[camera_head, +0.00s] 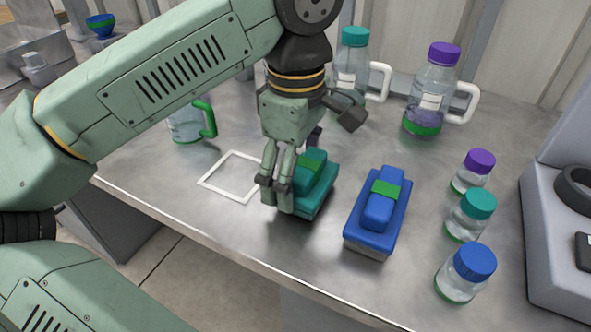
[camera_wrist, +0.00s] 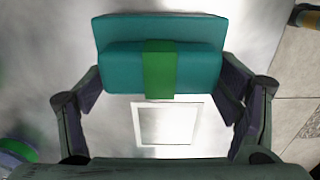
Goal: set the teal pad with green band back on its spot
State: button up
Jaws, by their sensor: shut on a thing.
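The teal pad (camera_head: 317,191) with its green band (camera_head: 312,161) is held in my gripper (camera_head: 284,188). In the wrist view the teal pad (camera_wrist: 112,30) spans the top middle, its green band (camera_wrist: 160,70) upright between the two fingers. The fingers are closed in on the ends of its raised grip. A white square outline (camera_head: 213,167) is marked on the table, just left of the pad; it also shows below the pad in the wrist view (camera_wrist: 137,125). The outline is empty. Whether the pad touches the table is hard to tell.
A blue pad with a green band (camera_head: 378,215) stands close to the right. Several capped bottles line the right, including a blue-capped one (camera_head: 466,273). Handled jugs (camera_head: 430,95) stand behind, and a green-handled one (camera_head: 187,123) behind the outline. The table's front edge (camera_head: 220,249) is near.

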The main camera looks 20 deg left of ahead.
jog(key=shift+f, duration=0.45)
jog(key=shift+f, duration=0.1)
jog(key=o, duration=1.4)
notch_tip(320, 180, up, 12)
jog(key=p, duration=0.8)
jog(key=shift+p, duration=0.35)
